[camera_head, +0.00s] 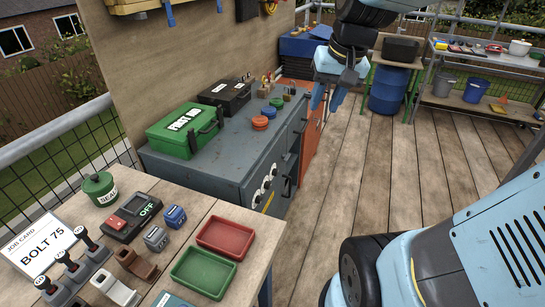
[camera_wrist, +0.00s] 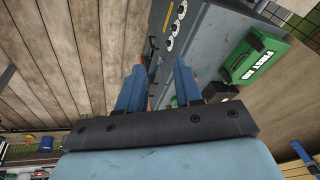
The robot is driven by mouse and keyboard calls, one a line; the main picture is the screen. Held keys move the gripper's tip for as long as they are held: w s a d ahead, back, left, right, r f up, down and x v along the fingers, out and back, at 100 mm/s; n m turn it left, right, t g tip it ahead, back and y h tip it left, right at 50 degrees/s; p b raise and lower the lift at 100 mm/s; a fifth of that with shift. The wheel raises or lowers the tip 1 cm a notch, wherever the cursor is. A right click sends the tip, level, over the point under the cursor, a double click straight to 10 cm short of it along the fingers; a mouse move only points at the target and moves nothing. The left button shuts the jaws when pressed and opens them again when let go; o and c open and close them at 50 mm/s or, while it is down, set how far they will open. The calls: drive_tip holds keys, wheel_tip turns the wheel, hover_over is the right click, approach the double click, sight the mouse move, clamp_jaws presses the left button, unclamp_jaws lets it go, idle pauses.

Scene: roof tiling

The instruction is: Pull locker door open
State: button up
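A grey locker cabinet (camera_head: 215,172) stands along the board wall, with round dials (camera_head: 265,185) and a dark upright handle (camera_head: 287,186) on its front. Further along the same front is an orange panel (camera_head: 312,128); I cannot tell for sure which panel is the locker door. My gripper (camera_head: 328,102) is above and in front of the far part of the cabinet, pointing down, with its two blue fingers apart and nothing between them. In the wrist view, my gripper (camera_wrist: 159,72) is open beside the cabinet front (camera_wrist: 200,45); the handle is largely hidden there.
A green first-aid case (camera_head: 185,132), a black case (camera_head: 225,95) and orange discs (camera_head: 260,122) lie on the cabinet top. A wooden table (camera_head: 185,195) with trays and levers is nearer. The plank floor (camera_head: 390,180) right of the cabinet is clear.

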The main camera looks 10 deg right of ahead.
drive_tip(key=w+d+f+m+g+y, duration=0.1)
drive_tip(key=w+d+f+m+y, duration=0.3)
drive_tip(key=w+f, duration=0.95)
drive_tip(key=w+d+f+m+g+y, duration=0.2)
drive_tip(key=w+f+m+y, duration=0.3)
drive_tip(key=w+f, duration=0.8)
drive_tip(key=w+d+f+m+t+y, duration=0.2)
drive_tip(key=d+f+m, duration=0.15)
drive_tip(key=f, duration=0.65)
drive_tip(key=w+d+f+m+t+y, duration=0.2)
drive_tip(key=f+m+t, duration=0.15)
drive_tip(key=f, duration=0.65)
drive_tip(key=m+t+h, duration=0.1)
drive_tip(key=m+t, duration=0.6)
drive_tip(key=m, duration=0.2)
approach(290, 186)
drive_tip(key=x, duration=1)
drive_tip(key=shift+w+d+f, duration=0.1)
drive_tip(key=shift+w+f, duration=0.25)
drive_tip(key=shift+f, duration=0.05)
clamp_jaws()
